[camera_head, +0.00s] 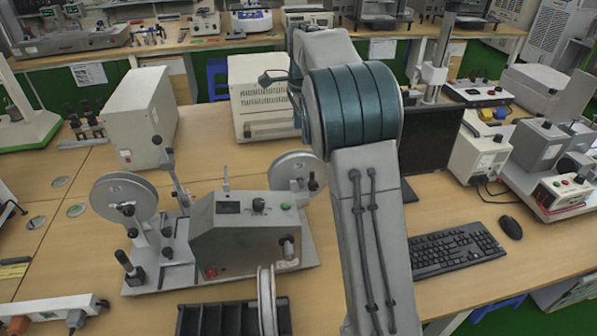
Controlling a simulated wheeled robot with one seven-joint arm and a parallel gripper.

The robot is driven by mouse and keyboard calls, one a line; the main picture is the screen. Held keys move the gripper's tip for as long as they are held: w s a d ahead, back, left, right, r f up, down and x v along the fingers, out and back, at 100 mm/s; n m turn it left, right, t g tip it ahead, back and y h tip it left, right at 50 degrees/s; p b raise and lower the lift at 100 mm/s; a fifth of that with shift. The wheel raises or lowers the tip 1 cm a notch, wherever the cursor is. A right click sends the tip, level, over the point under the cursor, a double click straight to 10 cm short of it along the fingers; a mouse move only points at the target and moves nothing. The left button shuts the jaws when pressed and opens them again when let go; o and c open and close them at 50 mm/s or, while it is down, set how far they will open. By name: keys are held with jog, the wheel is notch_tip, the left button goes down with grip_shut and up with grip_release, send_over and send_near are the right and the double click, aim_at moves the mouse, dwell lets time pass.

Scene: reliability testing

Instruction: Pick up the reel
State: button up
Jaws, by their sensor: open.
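A pale thin reel (267,300) stands on edge in a black slotted rack (205,320) at the bottom middle, seen nearly edge-on, its lower part cut off or hidden. Two more grey disc reels are mounted on the winding machine (245,240): a left reel (115,200) and a right reel (295,168). I cannot tell from the picture alone which reel is meant. My arm crosses the picture to the right of the machine and the rack. My gripper does not show, and nothing is seen held.
A keyboard (455,252), mouse (510,228) and dark monitor (430,140) are right of my arm. Beige boxes (150,115) stand behind the machine. A white power strip (50,306) lies at the lower left. The wooden table (530,255) has some bare room at the front right.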

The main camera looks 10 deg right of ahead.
aim_at(298, 163)
jog(key=shift+w+a+f+m, duration=0.15)
jog(key=shift+w+m, duration=0.25)
jog(key=shift+w, duration=0.4)
notch_tip(298, 163, down, 8)
jog(key=shift+w+f+p, duration=0.1)
jog(key=shift+f+p, duration=0.1)
jog(key=shift+p, duration=0.25)
jog(key=shift+w+f+p, duration=0.2)
jog(key=shift+f+p, duration=0.25)
jog(key=shift+f, duration=0.9)
jog(key=shift+w+f+p, duration=0.15)
jog(key=shift+f+p, duration=0.25)
jog(key=shift+f, duration=0.95)
jog(key=shift+r, duration=0.1)
grip_shut()
